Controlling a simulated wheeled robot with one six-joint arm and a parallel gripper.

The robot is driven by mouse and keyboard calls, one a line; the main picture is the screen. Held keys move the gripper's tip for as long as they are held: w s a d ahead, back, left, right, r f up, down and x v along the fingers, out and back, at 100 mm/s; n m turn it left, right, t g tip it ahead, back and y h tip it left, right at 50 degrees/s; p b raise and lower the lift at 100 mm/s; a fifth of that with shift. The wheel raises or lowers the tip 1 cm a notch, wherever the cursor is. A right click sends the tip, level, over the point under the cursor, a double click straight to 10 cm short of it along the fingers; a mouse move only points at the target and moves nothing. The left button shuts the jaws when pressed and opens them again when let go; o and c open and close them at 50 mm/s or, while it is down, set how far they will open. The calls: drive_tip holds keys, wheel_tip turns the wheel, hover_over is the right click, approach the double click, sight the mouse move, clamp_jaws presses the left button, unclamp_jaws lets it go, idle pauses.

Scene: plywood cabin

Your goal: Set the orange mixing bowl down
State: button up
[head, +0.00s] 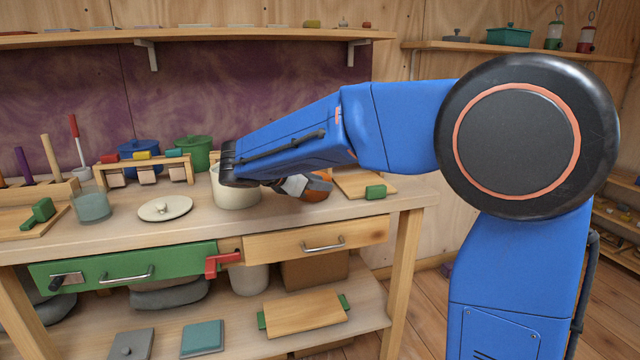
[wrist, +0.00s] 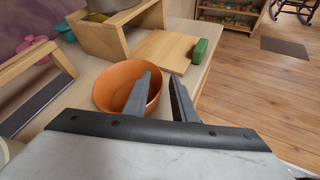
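The orange mixing bowl (wrist: 115,82) is upright in the wrist view and looks to rest on the workbench top. In the head view, part of the bowl (head: 318,187) shows beyond my gripper (head: 293,186). My gripper (wrist: 160,84) straddles the bowl's near-right rim in the wrist view, with one finger inside the bowl and the other outside. A gap shows between the outer finger and the bowl wall, so the gripper looks open. The bowl's underside is hidden.
A cutting board (head: 362,182) with a green handle lies just right of the bowl, near the bench's right end. A cream pot (head: 236,192) stands left, partly behind my arm. A white lid (head: 165,208) lies farther left. A wooden stand (wrist: 112,36) rises beyond the bowl.

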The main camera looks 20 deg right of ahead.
drive_tip(key=v, duration=1.6)
drive_tip(key=s+d+f+m+g+y, duration=0.25)
drive_tip(key=s+d+f+m, duration=0.2)
drive_tip(key=s+d, duration=0.35)
drive_tip(key=s+d+f+m+g+y, duration=0.1)
drive_tip(key=s+d+f+m+y, duration=0.35)
drive_tip(key=d, duration=0.45)
drive_tip(key=s+d+f+m+t+y, duration=0.1)
drive_tip(key=s+f+m+y, duration=0.1)
drive_tip(key=s+f+m, duration=0.4)
drive_tip(key=s+d+f+m+y, duration=0.1)
drive_tip(key=s+f+m+y, duration=0.1)
drive_tip(key=s+f+m, duration=0.4)
drive_tip(key=s+f, duration=0.1)
drive_tip(key=s, duration=0.4)
drive_tip(key=shift+s+t, duration=0.25)
drive_tip(key=shift+t, duration=0.1)
